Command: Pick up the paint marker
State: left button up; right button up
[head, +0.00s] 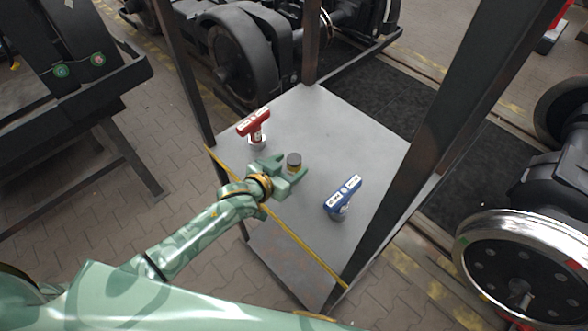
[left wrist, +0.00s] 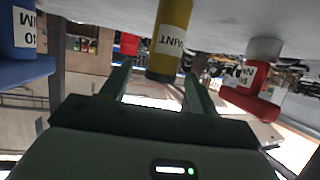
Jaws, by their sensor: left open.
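The paint marker (head: 294,160) stands upright on the grey platform, a short yellow cylinder with a dark grey cap. In the left wrist view, which looks upside down, the marker (left wrist: 173,35) shows a white label reading PAINT. My left gripper (head: 290,167) is open, with its fingers pointing at the marker and one toward each side of it. In the left wrist view the marker's capped end lies between the two fingers (left wrist: 156,87), with gaps showing on both sides. Its contact with either finger is not visible. My right gripper is not in view.
A red T-handled tool (head: 254,122) stands behind and left of the marker; a blue one (head: 343,196) stands front right. The platform (head: 360,130) has dark upright posts (head: 186,70) at its corners and a yellow front edge. Its back right is clear.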

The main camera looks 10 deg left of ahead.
pick_arm(q)
jog(key=x, duration=0.3)
jog(key=shift+w+f+b, duration=0.1)
jog(key=shift+w+b, duration=0.15)
jog(key=shift+b, duration=0.05)
jog(key=c, duration=1.1)
